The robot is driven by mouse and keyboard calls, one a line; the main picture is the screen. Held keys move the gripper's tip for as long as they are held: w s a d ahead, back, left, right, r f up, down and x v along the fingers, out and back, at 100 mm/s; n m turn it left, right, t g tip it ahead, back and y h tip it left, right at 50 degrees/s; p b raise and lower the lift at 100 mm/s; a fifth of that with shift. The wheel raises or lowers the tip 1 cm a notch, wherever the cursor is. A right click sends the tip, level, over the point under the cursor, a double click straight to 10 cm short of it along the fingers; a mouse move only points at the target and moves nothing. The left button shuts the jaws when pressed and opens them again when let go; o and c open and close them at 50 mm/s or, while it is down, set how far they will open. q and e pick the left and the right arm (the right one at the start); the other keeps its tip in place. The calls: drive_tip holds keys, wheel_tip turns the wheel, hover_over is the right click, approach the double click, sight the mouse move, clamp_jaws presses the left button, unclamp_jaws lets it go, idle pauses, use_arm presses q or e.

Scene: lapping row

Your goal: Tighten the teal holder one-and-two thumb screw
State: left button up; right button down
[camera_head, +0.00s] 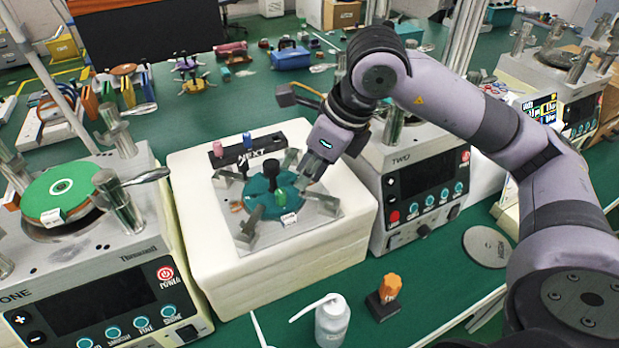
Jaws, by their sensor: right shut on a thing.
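The teal holder (262,207) is a round disc with a black upright knob (271,172) and a green piece (281,197) on it. It sits on a square metal plate (325,211) with grey clamp-like arms around it. My right gripper (309,172) reaches down from the upper right to the holder's back right edge. Its fingers are shut on a small part there, taken as the thumb screw, which they mostly hide. My left gripper is not in view.
The plate lies on a white block (235,262) between machine ONE (95,300) and machine TWO (415,185). A black NEXT rack (248,150) stands behind the holder. A white bottle (332,322) and an orange knob on a dark base (389,289) stand in front.

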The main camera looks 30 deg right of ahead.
drive_tip(key=m+h+b, duration=0.1)
drive_tip(key=m, duration=0.3)
drive_tip(key=shift+a+m+t+h+b, duration=0.2)
drive_tip(key=shift+m+t+h+b, duration=0.1)
drive_tip(key=shift+m+h+b, duration=0.1)
idle(0.4)
drive_tip(key=c, duration=1.5)
unclamp_jaws()
drive_tip(key=shift+s, duration=0.1)
drive_tip(key=v, duration=1.2)
